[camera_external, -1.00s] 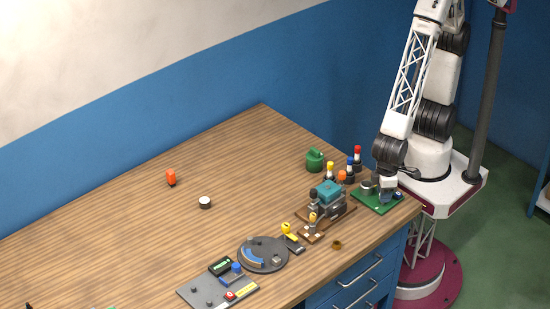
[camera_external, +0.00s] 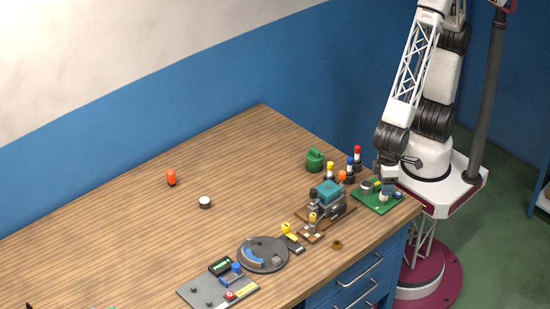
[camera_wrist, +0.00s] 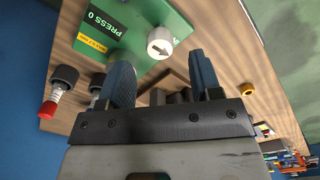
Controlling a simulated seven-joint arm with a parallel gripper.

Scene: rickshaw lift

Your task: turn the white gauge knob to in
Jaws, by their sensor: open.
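The white gauge knob (camera_wrist: 160,42) stands on a green board (camera_wrist: 133,14) in the wrist view. A dark arrow on its top points right. The board carries a dark display reading "PRESS 0" and a yellow label. In the external view, the green board (camera_external: 368,204) is at the table's right corner, with the small white knob (camera_external: 384,197) on it. My gripper (camera_wrist: 160,62) is open, its two blue fingers apart with nothing between them. The knob appears beyond the fingertips, apart from them. In the external view, my gripper (camera_external: 387,177) is just above the board's back edge.
A teal-topped device (camera_external: 326,190) on a brown base stands left of the board. Red-, blue- and yellow-topped posts, including the red one (camera_external: 357,153), stand behind. A round grey plate (camera_external: 263,254) and a grey panel (camera_external: 215,291) lie further left. The table's middle is mostly clear.

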